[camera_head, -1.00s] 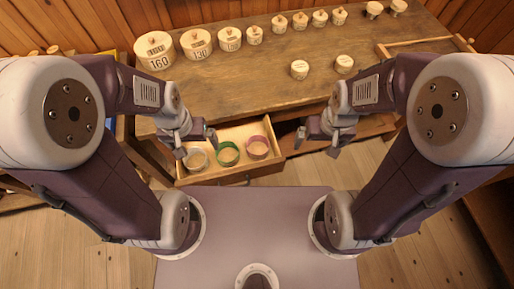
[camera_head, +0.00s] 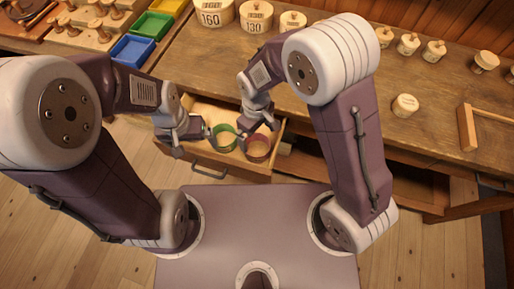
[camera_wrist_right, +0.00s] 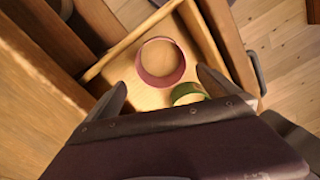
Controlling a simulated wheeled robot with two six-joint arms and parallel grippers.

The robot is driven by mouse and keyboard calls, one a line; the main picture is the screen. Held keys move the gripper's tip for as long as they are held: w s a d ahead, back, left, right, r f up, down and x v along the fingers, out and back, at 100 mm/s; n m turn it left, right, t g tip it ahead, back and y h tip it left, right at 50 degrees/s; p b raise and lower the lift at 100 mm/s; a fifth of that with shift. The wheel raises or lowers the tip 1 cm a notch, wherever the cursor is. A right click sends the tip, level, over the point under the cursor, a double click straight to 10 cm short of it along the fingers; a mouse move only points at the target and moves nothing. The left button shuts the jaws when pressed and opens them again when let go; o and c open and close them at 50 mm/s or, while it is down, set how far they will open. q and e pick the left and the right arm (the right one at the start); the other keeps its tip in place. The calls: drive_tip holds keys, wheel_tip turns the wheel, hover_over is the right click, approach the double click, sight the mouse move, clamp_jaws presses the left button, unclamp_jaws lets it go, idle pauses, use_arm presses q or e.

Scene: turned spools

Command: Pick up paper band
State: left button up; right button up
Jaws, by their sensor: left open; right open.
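The open drawer (camera_head: 215,165) holds ring-shaped bands. A pink band (camera_head: 258,148) lies at its right and a green band (camera_head: 224,138) just left of it. A tan band seen earlier is hidden behind my left gripper. I cannot tell which band is meant. My right gripper (camera_head: 259,131) is open and empty above the pink band. In the right wrist view the pink band (camera_wrist_right: 160,62) shows beyond and between the open fingers (camera_wrist_right: 161,90), with the green band (camera_wrist_right: 188,93) near the right finger. My left gripper (camera_head: 193,142) is open over the drawer's left part.
The wooden bench (camera_head: 340,90) carries several labelled round spools, such as the 160 spool (camera_head: 213,14). Blue (camera_head: 132,50) and green (camera_head: 152,25) trays stand at the left. A wooden frame (camera_head: 467,128) lies at the right. The drawer walls surround the bands closely.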

drive_tip(key=shift+s+d+f+b, duration=0.1)
drive_tip(key=shift+f+b, duration=0.05)
drive_tip(key=shift+f, duration=1.1)
drive_tip(key=shift+s+d+f+b, duration=0.1)
drive_tip(key=shift+s+f+b, duration=0.1)
drive_tip(key=shift+f, duration=1)
drive_tip(key=shift+s+f+b, duration=0.1)
drive_tip(key=shift+f+b, duration=0.05)
drive_tip(key=shift+f, duration=1.1)
